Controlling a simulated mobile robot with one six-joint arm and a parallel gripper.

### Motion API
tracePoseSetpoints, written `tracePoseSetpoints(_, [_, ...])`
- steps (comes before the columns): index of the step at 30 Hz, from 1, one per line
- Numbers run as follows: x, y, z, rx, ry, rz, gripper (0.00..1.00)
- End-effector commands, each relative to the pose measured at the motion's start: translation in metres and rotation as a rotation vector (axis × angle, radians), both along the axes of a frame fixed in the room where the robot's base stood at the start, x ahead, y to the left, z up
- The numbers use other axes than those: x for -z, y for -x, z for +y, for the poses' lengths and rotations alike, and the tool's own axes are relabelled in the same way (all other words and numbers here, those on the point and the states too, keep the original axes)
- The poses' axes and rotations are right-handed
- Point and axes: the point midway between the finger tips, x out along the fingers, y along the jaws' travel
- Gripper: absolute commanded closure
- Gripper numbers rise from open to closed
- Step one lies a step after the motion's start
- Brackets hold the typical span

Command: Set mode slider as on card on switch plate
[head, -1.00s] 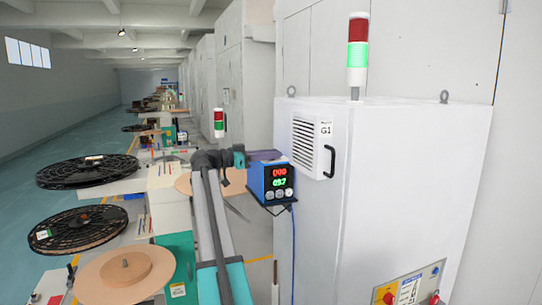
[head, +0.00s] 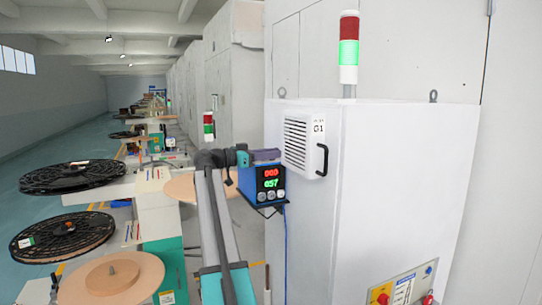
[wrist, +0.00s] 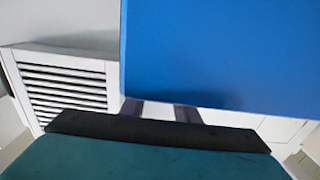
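The switch plate (head: 408,290) is on the lower front of the white cabinet, cut off by the bottom edge of the head view. A red knob on yellow, a blue button and a white printed card (head: 403,292) show on it. The card is too small to read, and I cannot make out the mode slider.
The blue display box (head: 262,184) with a hanging cable is very close to my gripper and fills much of the wrist view (wrist: 220,50). The white cabinet (head: 390,190) has a vent box with a black handle (head: 322,160). Reels (head: 62,235) stand at left.

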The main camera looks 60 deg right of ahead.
Motion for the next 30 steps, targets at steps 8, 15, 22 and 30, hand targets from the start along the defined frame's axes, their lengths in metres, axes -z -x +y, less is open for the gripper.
tracePoseSetpoints(8, [0.001,-0.004,0.003,-0.004,-0.003,-0.002,0.64])
tracePoseSetpoints(15, [0.003,-0.008,0.009,-0.005,-0.003,-0.002,0.64])
tracePoseSetpoints(22, [0.004,-0.021,0.030,-0.007,-0.003,-0.003,0.64])
tracePoseSetpoints(30, [0.004,-0.044,0.066,-0.007,-0.002,-0.002,0.64])
